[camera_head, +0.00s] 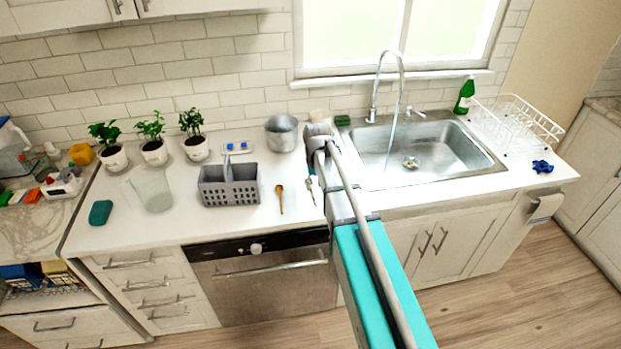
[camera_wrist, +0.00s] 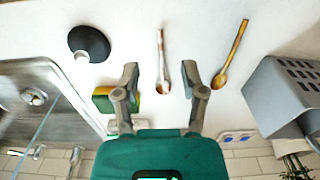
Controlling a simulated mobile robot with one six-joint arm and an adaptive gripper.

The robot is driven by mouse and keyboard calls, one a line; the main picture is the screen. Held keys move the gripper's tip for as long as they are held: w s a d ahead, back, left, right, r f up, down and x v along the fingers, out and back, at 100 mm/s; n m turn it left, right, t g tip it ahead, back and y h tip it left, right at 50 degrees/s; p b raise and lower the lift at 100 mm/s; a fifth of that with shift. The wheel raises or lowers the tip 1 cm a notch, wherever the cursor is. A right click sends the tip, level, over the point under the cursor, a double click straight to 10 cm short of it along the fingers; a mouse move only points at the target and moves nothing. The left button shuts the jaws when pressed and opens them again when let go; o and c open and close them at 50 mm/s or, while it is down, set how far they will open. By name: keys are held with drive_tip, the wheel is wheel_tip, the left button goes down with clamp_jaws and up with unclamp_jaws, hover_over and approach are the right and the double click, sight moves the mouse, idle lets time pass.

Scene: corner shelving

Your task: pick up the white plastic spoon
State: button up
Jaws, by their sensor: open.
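The white plastic spoon (camera_wrist: 162,62) lies on the white counter in the wrist view, with its bowl end toward my gripper. My gripper (camera_wrist: 160,78) is open and its two fingers stand to either side of the spoon's bowl end. The height of the fingers over the spoon is hard to tell. In the head view part of the pale spoon (camera_head: 311,188) shows just left of my arm, and my gripper (camera_head: 318,140) is partly hidden by the wrist.
A golden-brown spoon (camera_wrist: 232,55) lies close by, with a grey caddy (camera_wrist: 285,95) beyond it. A dark round object (camera_wrist: 89,43) and a green-yellow sponge (camera_wrist: 117,100) lie on the other side, near the sink (camera_head: 425,150). A metal pot (camera_head: 281,133) stands behind.

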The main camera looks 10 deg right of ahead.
wheel_tip(320, 180, up, 4)
drive_tip(key=p, duration=0.3)
hover_over(312, 191)
drive_tip(key=shift+s+r, duration=0.1)
drive_tip(key=shift+r, duration=0.05)
drive_tip(key=shift+f, duration=0.2)
wheel_tip(312, 191, down, 8)
drive_tip(key=b, duration=0.8)
drive_tip(key=shift+f+b, duration=0.15)
drive_tip(key=shift+b, duration=0.2)
drive_tip(key=shift+f, duration=0.1)
drive_tip(key=shift+f+b, duration=2.5)
drive_tip(key=shift+b, duration=0.15)
clamp_jaws()
